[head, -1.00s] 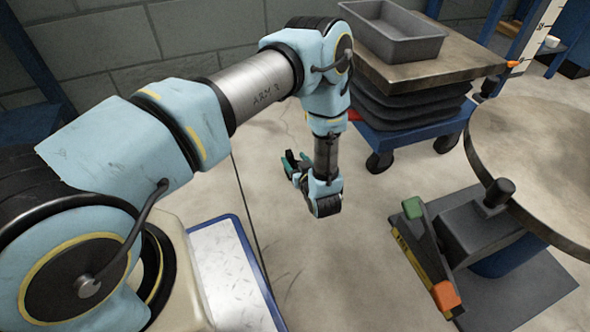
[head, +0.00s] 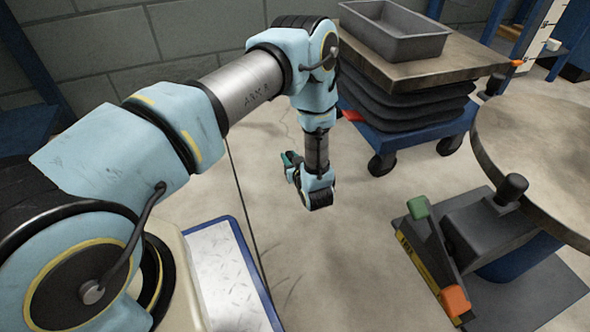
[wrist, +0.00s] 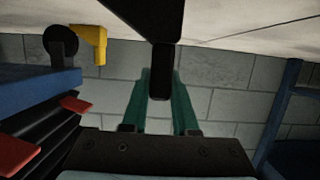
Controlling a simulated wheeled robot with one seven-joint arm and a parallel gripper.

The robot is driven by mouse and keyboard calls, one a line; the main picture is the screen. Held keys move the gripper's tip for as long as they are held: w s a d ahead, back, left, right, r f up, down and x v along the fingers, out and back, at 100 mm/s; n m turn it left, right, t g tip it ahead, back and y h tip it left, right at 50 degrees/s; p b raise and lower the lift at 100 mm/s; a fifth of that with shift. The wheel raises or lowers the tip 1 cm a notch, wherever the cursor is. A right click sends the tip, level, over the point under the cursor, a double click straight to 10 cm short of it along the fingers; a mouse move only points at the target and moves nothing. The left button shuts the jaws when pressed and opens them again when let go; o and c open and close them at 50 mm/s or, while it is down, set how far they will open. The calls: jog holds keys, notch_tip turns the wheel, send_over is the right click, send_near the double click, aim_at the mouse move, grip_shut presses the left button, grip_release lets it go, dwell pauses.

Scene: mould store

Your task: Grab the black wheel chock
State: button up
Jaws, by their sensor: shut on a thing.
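My gripper (wrist: 160,92) has two teal fingers. They are closed on either side of a narrow dark part of the black wheel chock (wrist: 150,18), which widens toward the top of the wrist view and runs out of the frame there. In the head view my gripper (head: 291,160) hangs low over the concrete floor, left of the lift cart. I cannot make out the chock in the head view; my wrist and fingers hide that spot.
A blue lift cart (head: 412,138) on black casters carries a grey tray (head: 394,32). A yellow piece (wrist: 92,38) is beside a caster in the wrist view. A block wall stands behind.

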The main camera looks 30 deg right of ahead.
grip_shut()
dwell(0.8)
